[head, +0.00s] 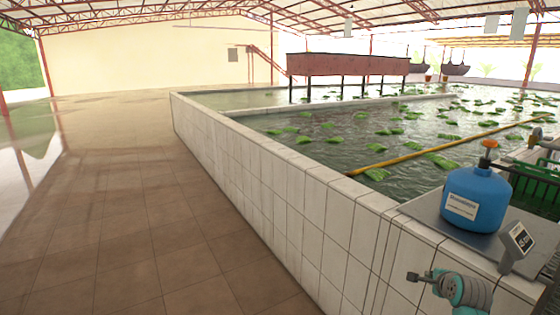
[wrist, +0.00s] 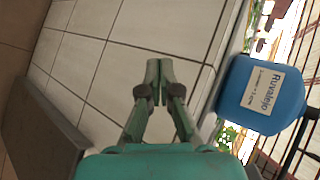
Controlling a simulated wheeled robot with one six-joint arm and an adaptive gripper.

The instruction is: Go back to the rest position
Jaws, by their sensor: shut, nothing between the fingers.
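My gripper (wrist: 158,72) is green with dark joints, and its fingers are together with nothing between them in the wrist view. Behind it in that view is the white tiled wall of the pool. In the head view my arm's end (head: 424,277) shows at the lower right, in front of the tiled wall and below the blue gas bottle. The gripper is apart from the bottle and touches nothing that I can see.
A blue bottle (head: 474,199) with an orange-topped valve stands on a grey plate (head: 425,206) on the wall; it also shows in the wrist view (wrist: 262,95). A small display (head: 516,246) stands near it. The tiled floor (head: 130,220) at left is clear.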

